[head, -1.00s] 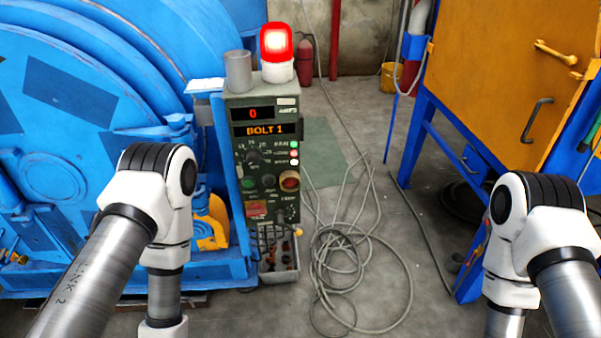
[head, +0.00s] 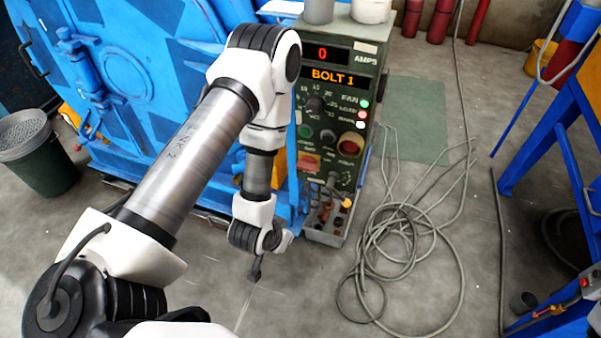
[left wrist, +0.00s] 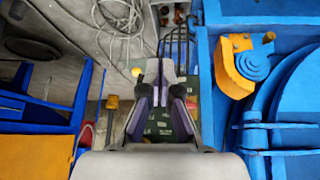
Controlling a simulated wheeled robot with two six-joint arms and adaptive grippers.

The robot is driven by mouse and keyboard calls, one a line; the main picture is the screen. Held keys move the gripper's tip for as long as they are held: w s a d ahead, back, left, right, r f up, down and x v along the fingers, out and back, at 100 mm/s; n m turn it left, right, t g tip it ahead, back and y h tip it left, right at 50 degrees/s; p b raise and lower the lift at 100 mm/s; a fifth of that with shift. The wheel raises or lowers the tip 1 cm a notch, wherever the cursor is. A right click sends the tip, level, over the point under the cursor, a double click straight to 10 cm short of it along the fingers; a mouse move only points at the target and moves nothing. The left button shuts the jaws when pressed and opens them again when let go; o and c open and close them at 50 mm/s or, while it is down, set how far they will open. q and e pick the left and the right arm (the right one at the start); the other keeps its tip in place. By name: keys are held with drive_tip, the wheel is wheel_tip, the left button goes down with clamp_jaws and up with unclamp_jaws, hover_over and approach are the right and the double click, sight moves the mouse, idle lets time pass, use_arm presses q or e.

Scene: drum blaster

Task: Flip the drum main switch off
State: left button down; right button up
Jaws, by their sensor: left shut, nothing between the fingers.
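The dark green control panel (head: 335,120) stands upright right of centre in the head view, with displays reading "0" and "BOLT 1". Its face carries dials, coloured buttons, a red-orange plate (head: 308,162) and a small lever (head: 333,180) low down. I cannot tell which of these is the main switch. My left gripper (head: 256,268) hangs left of and below the panel, apart from it, shut and empty. In the left wrist view its fingers (left wrist: 160,75) are together, with part of the panel (left wrist: 165,125) showing beyond and between them. My right gripper is not in view.
The blue drum machine (head: 130,70) stands left of the panel. A grey tray (head: 325,232) with small items sits below the panel. A coiled cable (head: 400,240) lies on the floor to the right. A bin (head: 40,150) is at far left; a blue frame (head: 555,120) is at right.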

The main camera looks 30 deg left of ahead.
use_arm(q)
drive_tip(key=w+a+t+y+b, duration=0.1)
drive_tip(key=w+a+t+b, duration=0.25)
drive_tip(key=w, duration=0.45)
wheel_tip(320, 180, up, 4)
drive_tip(key=n+t+y+b, duration=0.2)
drive_tip(key=t+b, duration=0.1)
drive_tip(key=t, duration=0.2)
hover_over(307, 167)
drive_tip(key=s+a, duration=0.2)
drive_tip(key=shift+s+d, duration=0.1)
wheel_tip(307, 167, down, 3)
drive_tip(key=shift+b, duration=0.3)
drive_tip(key=shift+f, duration=0.55)
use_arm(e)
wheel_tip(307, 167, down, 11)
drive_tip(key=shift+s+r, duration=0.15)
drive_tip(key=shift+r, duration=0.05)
